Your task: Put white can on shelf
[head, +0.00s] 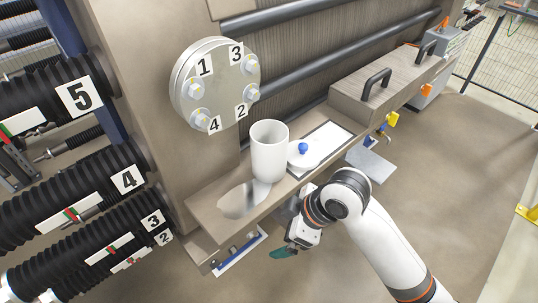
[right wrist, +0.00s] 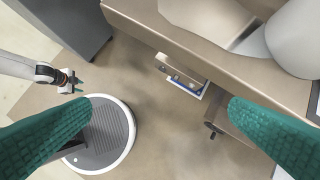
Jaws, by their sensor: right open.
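The white can (head: 269,152) stands upright on a narrow brown shelf (head: 207,206) below the round numbered flange. Part of it shows large at the upper right of the right wrist view (right wrist: 293,38). My right gripper (head: 284,252) is below and in front of the shelf's front edge, apart from the can. Its green fingers are spread with nothing between them in the right wrist view (right wrist: 160,128). My left gripper (right wrist: 72,82) shows small at the left of that view; its finger gap is too small to judge.
A white lid with a blue knob (head: 303,149) lies right of the can, beside a framed white panel (head: 325,136). A brown box with black handles (head: 345,88) stands further right. The bolted flange (head: 215,84) is above the shelf.

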